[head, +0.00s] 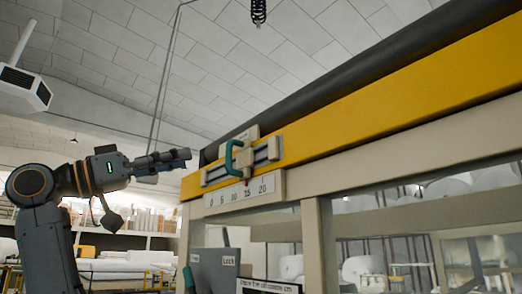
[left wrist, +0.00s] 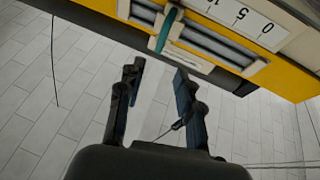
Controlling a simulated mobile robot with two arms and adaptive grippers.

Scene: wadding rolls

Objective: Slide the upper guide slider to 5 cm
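The upper guide slider (head: 245,158) is a beige carriage with a teal handle (head: 232,157) on a grey rail (head: 215,173) set in the yellow beam. Its red pointer is at about 15 on the white scale (head: 240,191), marked 0 to 20. In the left wrist view the slider's teal handle (left wrist: 168,30) is at the top, just beyond the fingers. My left gripper (head: 186,156) is to the left of the rail, apart from the handle. In the left wrist view my left gripper (left wrist: 159,68) is open with nothing between its fingers. My right gripper is not in view.
The yellow beam (head: 400,95) runs up to the right, with a dark roller (head: 330,85) along its top. Beige posts (head: 315,245) stand below. A sign-like grey panel (head: 212,270) is under the scale. Open room is left of the beam, with shelves (head: 135,232) behind.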

